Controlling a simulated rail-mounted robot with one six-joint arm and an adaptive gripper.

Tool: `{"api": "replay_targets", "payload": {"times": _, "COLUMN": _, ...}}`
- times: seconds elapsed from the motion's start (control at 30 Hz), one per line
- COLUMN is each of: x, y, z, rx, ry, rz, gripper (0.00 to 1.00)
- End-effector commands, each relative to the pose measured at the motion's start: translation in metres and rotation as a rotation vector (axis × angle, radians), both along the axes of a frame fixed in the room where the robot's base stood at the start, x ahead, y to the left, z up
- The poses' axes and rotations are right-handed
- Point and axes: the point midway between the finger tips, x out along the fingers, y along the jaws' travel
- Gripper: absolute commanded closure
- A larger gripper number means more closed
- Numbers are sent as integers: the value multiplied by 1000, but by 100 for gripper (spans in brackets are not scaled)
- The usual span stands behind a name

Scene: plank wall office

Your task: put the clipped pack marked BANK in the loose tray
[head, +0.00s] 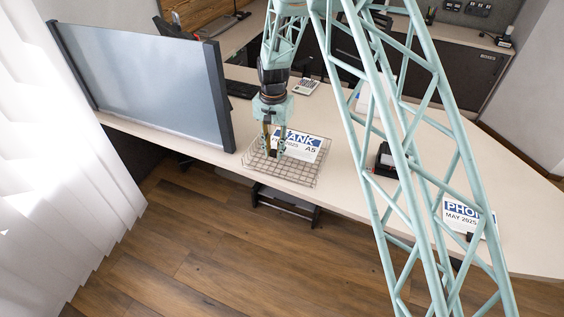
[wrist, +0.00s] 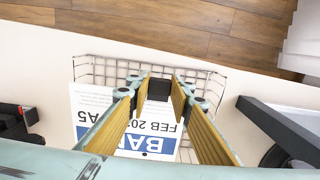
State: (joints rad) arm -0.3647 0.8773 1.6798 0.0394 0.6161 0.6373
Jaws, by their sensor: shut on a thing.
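The clipped pack marked BANK (head: 308,147) is a white sheet stack with a blue band and "A5"; it also shows upside down in the wrist view (wrist: 92,101). A black clip (wrist: 159,88) sits at its edge. My gripper (head: 273,153) points down over the wire tray, and its fingers (wrist: 157,97) are shut on the black clip of the pack. The loose tray (head: 295,182) is a wire mesh basket near the desk's front edge.
A large monitor or screen panel (head: 150,85) stands left of the tray. A calculator (head: 306,86) lies behind. A black device (head: 386,160) and a pack marked PHON… (head: 468,222) are to the right, partly behind my arm. Bare desk (head: 338,165) lies right of the tray.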

Motion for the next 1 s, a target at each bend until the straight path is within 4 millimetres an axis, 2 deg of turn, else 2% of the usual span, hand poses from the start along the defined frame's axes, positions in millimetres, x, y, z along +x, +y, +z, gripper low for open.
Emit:
{"api": "replay_targets", "payload": {"times": 0.3, "x": -1, "y": 0, "z": -37, "rx": 0, "ry": 2, "rz": 0, "gripper": 99}}
{"api": "replay_targets", "payload": {"times": 0.5, "x": 0, "y": 0, "z": -55, "rx": 0, "ry": 0, "rz": 0, "gripper": 99}}
{"api": "replay_targets", "payload": {"times": 1.0, "x": 0, "y": 0, "z": -61, "rx": 0, "ry": 0, "rz": 0, "gripper": 99}}
